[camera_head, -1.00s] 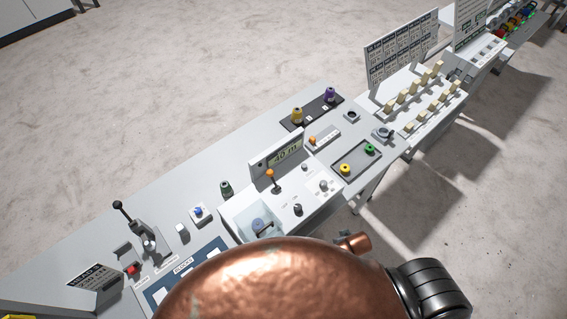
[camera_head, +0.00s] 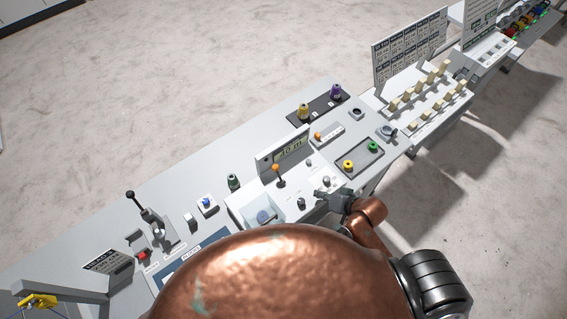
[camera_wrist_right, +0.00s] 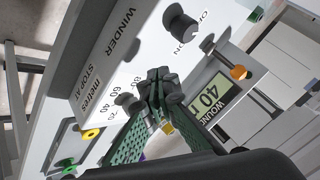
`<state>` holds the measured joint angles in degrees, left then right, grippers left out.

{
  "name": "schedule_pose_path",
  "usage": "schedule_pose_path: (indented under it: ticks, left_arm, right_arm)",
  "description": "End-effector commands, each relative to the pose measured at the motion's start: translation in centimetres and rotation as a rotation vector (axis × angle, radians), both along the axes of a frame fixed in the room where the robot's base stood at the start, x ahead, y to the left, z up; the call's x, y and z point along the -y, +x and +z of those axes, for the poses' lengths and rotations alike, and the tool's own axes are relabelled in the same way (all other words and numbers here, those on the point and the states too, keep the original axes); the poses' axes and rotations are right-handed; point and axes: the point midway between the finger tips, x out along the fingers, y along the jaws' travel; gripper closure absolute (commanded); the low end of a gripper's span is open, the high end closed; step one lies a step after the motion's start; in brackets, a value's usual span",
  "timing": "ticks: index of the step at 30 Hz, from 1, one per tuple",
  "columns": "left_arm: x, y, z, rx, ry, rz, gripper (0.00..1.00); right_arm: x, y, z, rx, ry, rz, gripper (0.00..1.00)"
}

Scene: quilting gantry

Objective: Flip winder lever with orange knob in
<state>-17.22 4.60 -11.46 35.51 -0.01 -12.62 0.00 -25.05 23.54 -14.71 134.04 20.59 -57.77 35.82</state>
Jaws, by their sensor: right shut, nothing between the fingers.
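The winder lever, a dark stick with an orange knob (camera_head: 275,168), stands on the white winder panel (camera_head: 243,207) in front of the display. In the right wrist view the orange knob (camera_wrist_right: 238,72) is at the right, beside the display (camera_wrist_right: 208,97) reading 40. My right gripper (camera_head: 325,194) is over the right part of the panel, to the right of the lever and apart from it. In the wrist view its fingertips (camera_wrist_right: 160,85) are together and empty, near the numbered "STOP AT metres" dial, whose middle they hide. My left gripper is not in view.
A dark knob (camera_head: 301,203) stands between the lever and my right gripper. A tray (camera_head: 345,172) with yellow and green spools lies to the right. Yellow and purple spools stand on a dark mat (camera_head: 318,106) behind. A black-knobbed lever (camera_head: 130,195) is at the left.

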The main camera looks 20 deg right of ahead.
Motion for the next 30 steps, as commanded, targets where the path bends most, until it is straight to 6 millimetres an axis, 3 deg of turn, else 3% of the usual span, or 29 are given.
schedule_pose_path:
  ticks: [8,15,30]
  left_arm:
    - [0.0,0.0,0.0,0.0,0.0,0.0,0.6]
    - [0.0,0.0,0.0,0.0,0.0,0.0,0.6]
    - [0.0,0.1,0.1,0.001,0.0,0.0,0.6]
  right_arm:
    - [-4.0,4.9,2.6,0.01,0.483,-0.124,1.0]
    - [-4.1,7.4,4.8,-0.062,0.848,-0.254,1.0]
    - [-4.3,8.1,5.2,-0.073,0.903,-0.276,1.0]
